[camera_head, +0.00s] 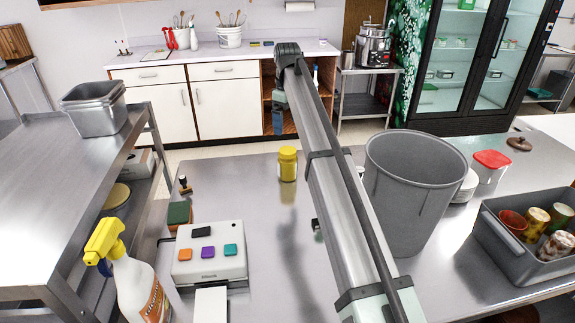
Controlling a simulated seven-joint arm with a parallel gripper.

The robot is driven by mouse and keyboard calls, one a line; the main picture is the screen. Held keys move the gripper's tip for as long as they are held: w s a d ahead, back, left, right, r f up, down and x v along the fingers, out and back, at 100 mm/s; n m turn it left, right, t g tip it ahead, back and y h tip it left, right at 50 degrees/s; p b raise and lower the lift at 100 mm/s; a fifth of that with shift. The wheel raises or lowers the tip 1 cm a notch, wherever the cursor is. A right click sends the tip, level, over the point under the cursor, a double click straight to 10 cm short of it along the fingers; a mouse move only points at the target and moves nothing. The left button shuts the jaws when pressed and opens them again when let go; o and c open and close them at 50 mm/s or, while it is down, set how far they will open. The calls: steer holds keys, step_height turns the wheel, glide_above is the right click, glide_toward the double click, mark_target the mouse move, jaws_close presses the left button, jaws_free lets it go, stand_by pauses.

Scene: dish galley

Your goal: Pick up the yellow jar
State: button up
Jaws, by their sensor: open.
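The yellow jar (288,166) stands upright on the steel table, near its far edge and just left of my arm. It has a yellow lid and a pale label band. Nothing touches it that I can see. My arm crosses the middle of the view from the lower right up to a bend above and beyond the jar.
A large grey bin (413,190) stands right of my arm. A grey tub with several cups (532,262) and a red-lidded container (490,166) lie further right. A white button box (210,255), sponge (179,215) and spray bottle (135,285) stand left. Table around the jar is mostly clear.

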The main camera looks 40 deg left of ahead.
mark_target(288, 150)
step_height(288, 150, down, 14)
stand_by(0.8)
steer(key=shift+c, duration=0.2)
steer(key=shift+r, duration=0.1)
steer(key=c, duration=1.4)
